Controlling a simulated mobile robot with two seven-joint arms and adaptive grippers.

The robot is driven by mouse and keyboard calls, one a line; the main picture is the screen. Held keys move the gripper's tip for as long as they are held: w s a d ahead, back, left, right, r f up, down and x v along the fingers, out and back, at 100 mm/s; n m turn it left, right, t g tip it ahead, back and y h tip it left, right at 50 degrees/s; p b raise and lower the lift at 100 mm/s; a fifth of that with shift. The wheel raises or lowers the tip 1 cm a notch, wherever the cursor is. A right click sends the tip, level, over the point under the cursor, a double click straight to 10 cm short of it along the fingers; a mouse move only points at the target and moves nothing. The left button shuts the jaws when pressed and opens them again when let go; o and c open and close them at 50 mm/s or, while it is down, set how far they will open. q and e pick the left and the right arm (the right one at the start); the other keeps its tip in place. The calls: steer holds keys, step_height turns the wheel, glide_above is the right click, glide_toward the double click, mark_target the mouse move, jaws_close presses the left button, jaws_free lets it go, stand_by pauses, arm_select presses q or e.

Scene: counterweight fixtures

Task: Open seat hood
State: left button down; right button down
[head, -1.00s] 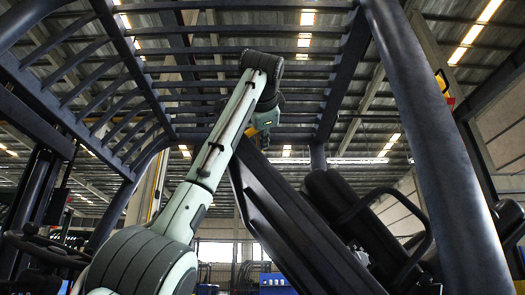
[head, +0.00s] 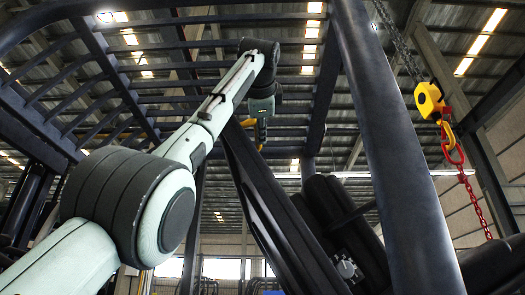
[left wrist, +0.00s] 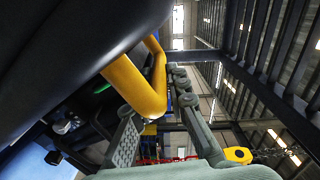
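The seat hood (head: 268,215) is a long dark panel, tilted steeply up in the middle of the head view. The black seat (head: 345,225) is behind it to the right, also tilted. My left arm reaches up to the hood's top end. My left gripper (head: 262,128) is there, small and partly hidden by the wrist. In the left wrist view a bent yellow bar (left wrist: 138,85) runs along the dark underside. My gripper's fingers (left wrist: 160,140) stand apart near the bar's lower end. I cannot tell whether they touch it. My right gripper is out of view.
The truck's barred overhead guard (head: 170,85) spans above my arm. A thick dark post (head: 395,150) stands to the right. A yellow hoist hook (head: 430,103) with a red chain (head: 470,190) hangs beyond the post.

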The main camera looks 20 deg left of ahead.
arm_select(q)
steer(key=c, duration=2.1)
jaws_free()
steer(key=shift+m+t, duration=0.3)
steer(key=d, duration=0.1)
steer(key=d+r, duration=0.1)
steer(key=d, duration=0.2)
steer(key=shift+w+r, duration=0.15)
steer(key=shift+r, duration=0.2)
steer(key=shift+o, duration=1.3)
steer(key=shift+a, duration=0.1)
steer(key=o, duration=0.4)
steer(key=shift+a+f, duration=0.2)
steer(key=shift+a, duration=0.5)
steer(key=shift+c, duration=0.2)
steer(key=v, duration=1.2)
steer(key=shift+d, duration=0.25)
steer(key=shift+r, duration=0.1)
